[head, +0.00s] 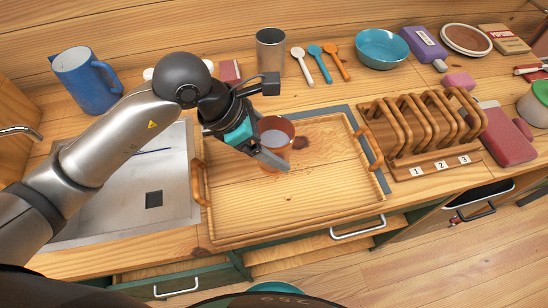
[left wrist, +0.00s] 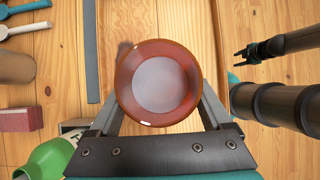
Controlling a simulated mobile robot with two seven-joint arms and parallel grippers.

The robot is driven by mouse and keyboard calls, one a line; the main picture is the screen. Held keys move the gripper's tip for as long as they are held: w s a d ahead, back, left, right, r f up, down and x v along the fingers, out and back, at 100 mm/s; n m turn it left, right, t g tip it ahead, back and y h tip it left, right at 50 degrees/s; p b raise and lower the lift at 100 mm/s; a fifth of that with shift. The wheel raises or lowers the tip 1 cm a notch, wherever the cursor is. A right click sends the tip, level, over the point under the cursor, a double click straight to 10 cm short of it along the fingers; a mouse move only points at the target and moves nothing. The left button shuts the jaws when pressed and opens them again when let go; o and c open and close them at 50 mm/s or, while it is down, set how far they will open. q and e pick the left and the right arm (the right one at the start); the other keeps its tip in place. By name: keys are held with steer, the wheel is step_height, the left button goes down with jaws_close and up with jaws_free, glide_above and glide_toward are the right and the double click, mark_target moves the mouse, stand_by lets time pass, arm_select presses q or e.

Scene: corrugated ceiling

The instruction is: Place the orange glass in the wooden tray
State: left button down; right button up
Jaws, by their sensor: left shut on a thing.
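The orange glass (head: 284,130) is upright at the left back part of the wooden tray (head: 320,212), within its rim in the head view. Whether its base touches the tray floor I cannot tell. My left gripper (head: 268,158) is shut on the glass. The left wrist view looks down into the round reddish-orange glass (left wrist: 160,112), with a finger on either side and a pale inside bottom. The fingertips are partly hidden behind the glass there. A dark gripper-like part of mine (left wrist: 246,54) shows at the right of the left wrist view; its jaw state is unclear.
The sink (head: 110,205) lies left of the tray, with a blue jug (head: 87,80) behind it. A metal cup (head: 270,50), spoons and a blue bowl (head: 382,49) stand behind. A wooden rack (head: 425,125) is at right. The tray's front and right are clear.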

arm_select(q)
steer(key=shift+f, duration=2.65)
jaws_free()
steer(key=shift+f+b, duration=0.15)
steer(key=shift+b, duration=0.15)
steer(key=v, duration=1.2)
steer(key=shift+p, duration=0.4)
